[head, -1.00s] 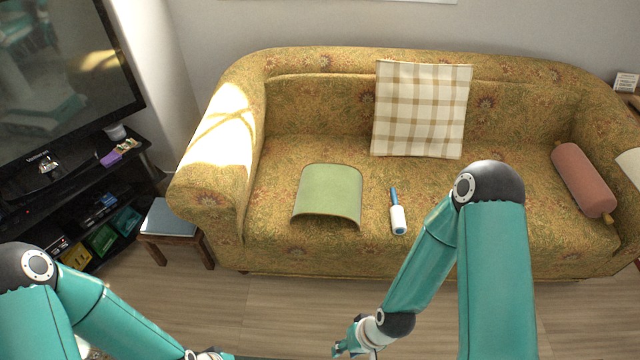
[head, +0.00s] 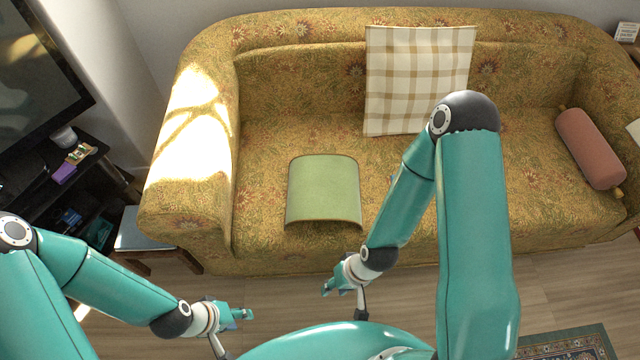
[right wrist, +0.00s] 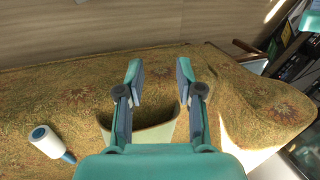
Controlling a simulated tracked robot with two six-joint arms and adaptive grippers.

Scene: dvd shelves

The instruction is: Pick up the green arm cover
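The green arm cover (head: 323,190) is a curved sheet resting on the left part of the sofa seat, near its front edge. It also shows partly in the right wrist view (right wrist: 152,138), beyond and between my fingers, its lower part hidden by my gripper body. My right gripper (head: 334,284) is in front of the sofa, below the cover in the head view. The right wrist view shows this gripper (right wrist: 160,80) open, with nothing between its fingertips. My left gripper (head: 242,315) is lower and further left, apart from the cover; its finger gap is unclear.
A lint roller (right wrist: 48,142) lies beside the cover, mostly hidden by my right arm in the head view. A small stool (head: 140,237) and black TV stand are at left.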

